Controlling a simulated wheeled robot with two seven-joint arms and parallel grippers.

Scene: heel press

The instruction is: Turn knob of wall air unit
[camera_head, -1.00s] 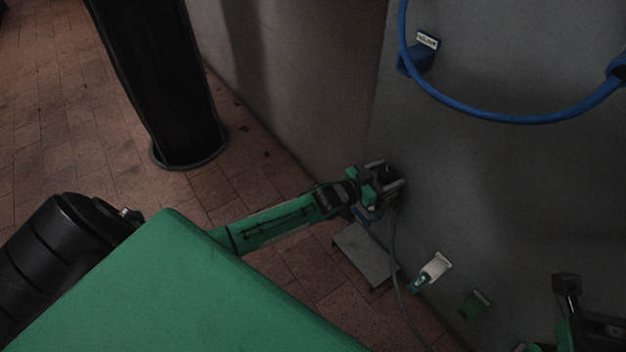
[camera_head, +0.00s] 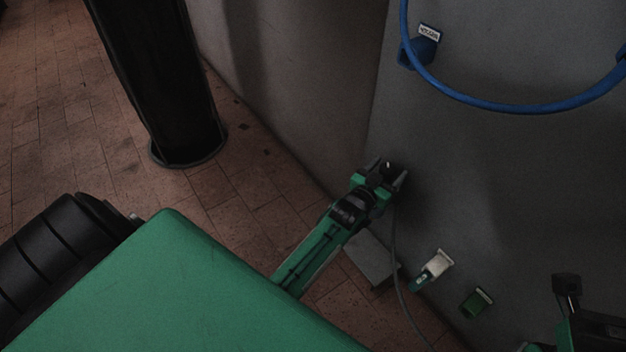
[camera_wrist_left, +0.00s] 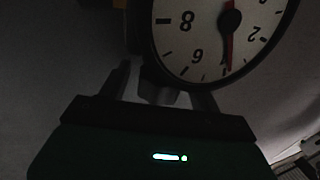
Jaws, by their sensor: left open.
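My left gripper (camera_head: 386,174) is open at the wall, lower middle of the head view. In the left wrist view its two fingers (camera_wrist_left: 163,88) stand apart just below a round white gauge (camera_wrist_left: 220,35) with a dark rim, black numerals and a red needle. A small dark part (camera_wrist_left: 158,94), perhaps the knob, shows between the fingers under the gauge; I cannot tell whether they touch it. In the head view the gripper hides most of the air unit. My right gripper (camera_head: 572,300) seems to show in part at the lower right; its jaws are unclear.
A blue hose (camera_head: 520,112) loops from a blue wall holder (camera_head: 418,50). A grey cable (camera_head: 398,270) runs down the wall past a grey box (camera_head: 372,260). A white fitting (camera_head: 435,265) and a green fitting (camera_head: 477,302) sit lower right. A black column (camera_head: 165,90) stands left.

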